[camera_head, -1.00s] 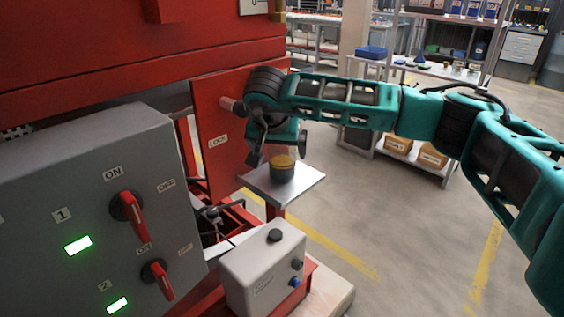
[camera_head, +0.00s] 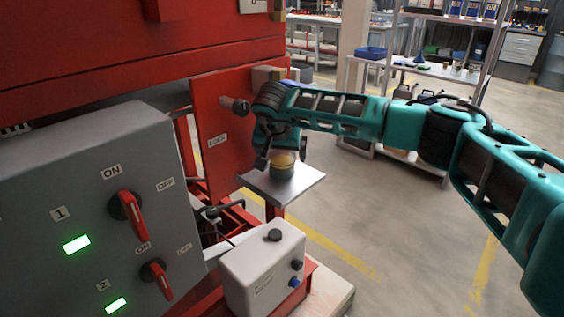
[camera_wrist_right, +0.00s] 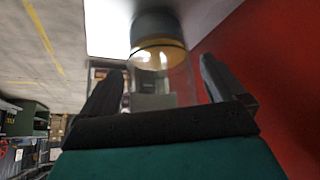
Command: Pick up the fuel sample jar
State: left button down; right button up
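The fuel sample jar (camera_head: 283,168) has a dark lower part and an amber band. It stands upright on a small metal shelf (camera_head: 305,187) beside the red panel. My right gripper (camera_head: 279,160) is at the jar from above. In the right wrist view the jar (camera_wrist_right: 158,45) shows a clear glass part reaching between the two dark fingers of my right gripper (camera_wrist_right: 160,85). The fingers are apart, with gaps visible on both sides of the jar. My left gripper is not in view.
A red panel (camera_head: 225,130) stands close behind the shelf. A grey switch box (camera_head: 90,200) with red handles is at the left. A smaller light-grey box (camera_head: 262,270) stands below the shelf. The floor to the right is open.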

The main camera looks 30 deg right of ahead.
jog(key=c, duration=1)
jog(key=shift+c, duration=1.1)
jog(key=shift+r, duration=0.15)
